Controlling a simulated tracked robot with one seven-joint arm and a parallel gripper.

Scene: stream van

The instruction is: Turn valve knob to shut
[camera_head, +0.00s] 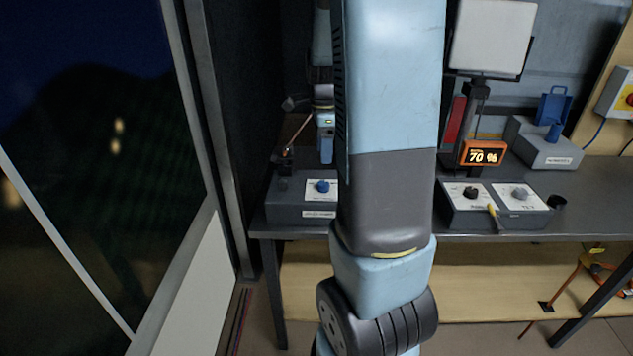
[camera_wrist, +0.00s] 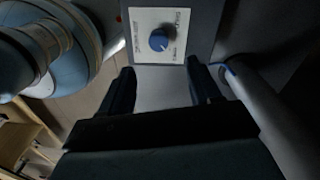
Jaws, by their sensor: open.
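A blue round knob (camera_head: 322,186) sits on a white labelled plate on the front of a grey box (camera_head: 290,211), left of my arm in the head view. The arm covers the box's right part. In the wrist view the same knob (camera_wrist: 158,40) shows near the top, with a pale pointer mark on its face; the plate's lettering is too blurred to read. My gripper (camera_wrist: 160,82) is open and empty. Its two dark fingers are spread, one to each side below the knob in the picture, and no contact with it shows. The fingertips cannot be made out in the head view.
A blue-handled device (camera_head: 546,145) is farther back. A window wall (camera_head: 90,150) borders the left.

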